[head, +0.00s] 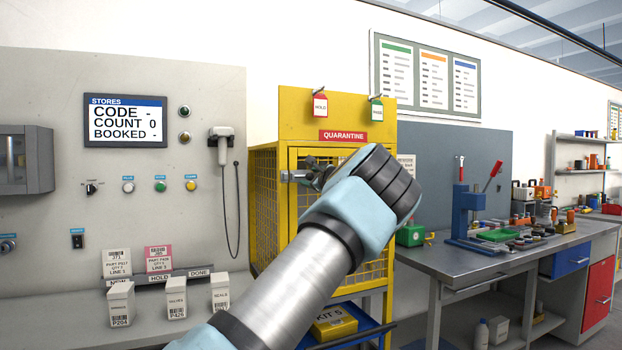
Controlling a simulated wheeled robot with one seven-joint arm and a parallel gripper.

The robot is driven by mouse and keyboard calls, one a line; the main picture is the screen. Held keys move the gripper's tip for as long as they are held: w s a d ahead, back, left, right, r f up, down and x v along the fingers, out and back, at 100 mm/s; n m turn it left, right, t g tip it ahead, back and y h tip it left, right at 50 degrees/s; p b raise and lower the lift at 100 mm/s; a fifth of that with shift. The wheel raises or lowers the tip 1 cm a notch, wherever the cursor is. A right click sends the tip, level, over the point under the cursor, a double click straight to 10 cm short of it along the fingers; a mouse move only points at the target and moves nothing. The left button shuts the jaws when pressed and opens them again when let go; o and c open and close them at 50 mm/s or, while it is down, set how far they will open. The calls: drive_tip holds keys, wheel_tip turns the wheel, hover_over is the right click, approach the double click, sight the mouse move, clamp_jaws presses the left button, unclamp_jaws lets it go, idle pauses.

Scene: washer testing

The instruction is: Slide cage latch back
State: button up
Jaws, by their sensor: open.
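The yellow mesh quarantine cage (337,103) stands in the middle of the head view, under a red QUARANTINE sign. Its metal latch (292,176) shows at the left side of the cage front, at the door's edge. My gripper (314,175) is open at the right end of the latch, in front of the cage door. Dark finger parts show there, but my wrist hides much of them. I cannot tell whether the fingers touch the latch or stand around its knob.
A red HOLD tag (320,105) and a green tag (376,110) hang on the cage top. A blue shelf with a yellow KIT 5 box (334,325) is below. A workbench (470,262) is right; a grey panel with a screen (125,120) is left.

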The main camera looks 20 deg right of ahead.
drive_tip(key=s+d+b, duration=0.1)
drive_tip(key=s+b, duration=0.3)
drive_tip(key=s, duration=0.6)
drive_tip(key=shift+s+d+b, duration=0.2)
drive_tip(key=shift+s+b, duration=0.15)
drive_tip(key=shift+b, duration=0.05)
